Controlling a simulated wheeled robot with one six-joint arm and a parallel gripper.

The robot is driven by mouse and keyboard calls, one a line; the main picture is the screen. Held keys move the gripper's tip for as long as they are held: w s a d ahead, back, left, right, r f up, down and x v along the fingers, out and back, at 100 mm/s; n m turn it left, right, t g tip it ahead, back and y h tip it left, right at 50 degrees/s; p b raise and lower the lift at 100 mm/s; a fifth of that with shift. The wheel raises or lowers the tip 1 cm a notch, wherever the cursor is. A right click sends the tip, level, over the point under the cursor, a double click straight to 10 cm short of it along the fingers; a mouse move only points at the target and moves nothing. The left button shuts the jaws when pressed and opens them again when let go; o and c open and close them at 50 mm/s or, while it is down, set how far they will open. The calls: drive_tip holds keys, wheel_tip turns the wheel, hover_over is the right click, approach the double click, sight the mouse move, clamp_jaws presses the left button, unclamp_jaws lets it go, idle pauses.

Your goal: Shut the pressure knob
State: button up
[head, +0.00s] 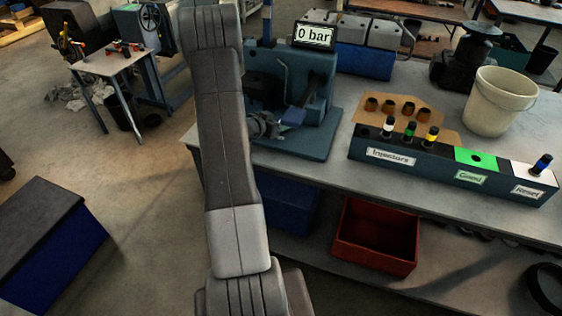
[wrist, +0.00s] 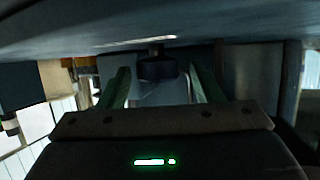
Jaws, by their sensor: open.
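The tester (head: 290,85) is a blue-green stand on the bench, with a display (head: 315,36) reading "0 bar". In the wrist view a dark round knob (wrist: 158,68) on a short stem, likely the pressure knob, hangs under a grey surface. My gripper (wrist: 160,84) is open, with one green finger on each side of the knob. I see gaps beside the knob; whether a finger touches it I cannot tell. I cannot make out the knob in the head view, where my arm covers the tester's left part.
A rack (head: 450,165) with several injectors, marked Injectors, Good and Reset, stands to the right on the bench (head: 310,165). Several brown cups (head: 388,106) and a white bucket (head: 500,102) are behind it. A red crate (head: 375,238) sits below.

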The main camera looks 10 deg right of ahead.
drive_tip(key=shift+s+d+f+n+t+y+b, duration=0.15)
drive_tip(key=shift+n+t+y+b, duration=0.5)
drive_tip(key=shift+b, duration=0.9)
drive_tip(key=shift+s+d+f+n+t+y+b, duration=0.15)
drive_tip(key=shift+n+t+y+b, duration=0.5)
drive_tip(key=shift+b, duration=0.85)
drive_tip(key=shift+n+b, duration=0.4)
drive_tip(key=shift+b, duration=0.55)
drive_tip(key=n+t+y+b, duration=0.1)
drive_tip(key=n+y+b, duration=0.1)
drive_tip(key=b, duration=0.5)
drive_tip(key=shift+d, duration=0.1)
